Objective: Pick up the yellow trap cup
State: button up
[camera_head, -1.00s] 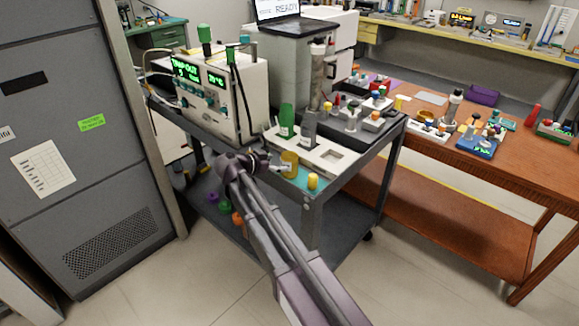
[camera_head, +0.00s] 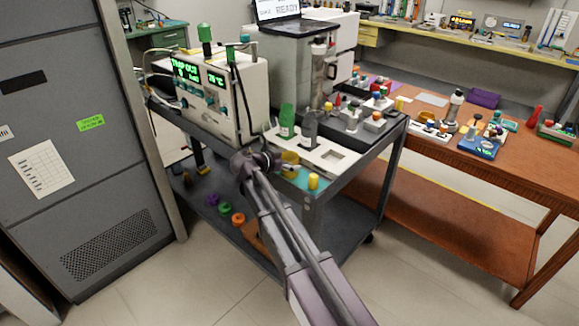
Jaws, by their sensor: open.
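An amber-yellow cup (camera_head: 290,157) is at the front edge of the cart top, left of the white tray, partly hidden by my gripper. A smaller bright yellow cylinder (camera_head: 313,182) stands upright on the teal mat at the cart's front corner. Which of the two is the trap cup I cannot tell for sure. My gripper (camera_head: 284,168) is open, right at the amber-yellow cup. Whether the fingers are around it or only beside it is not clear.
A white tray (camera_head: 331,155) with a square opening lies behind. A green bottle (camera_head: 287,121) and a grey cylinder (camera_head: 309,128) stand there. The instrument box (camera_head: 217,92) is to the left. Coloured rings (camera_head: 225,208) lie on the lower shelf.

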aim_at(290, 156)
jog(key=c, duration=0.9)
jog(key=shift+r, duration=0.2)
notch_tip(290, 156, up, 10)
jog(key=p, duration=1)
jog(key=shift+f, duration=0.2)
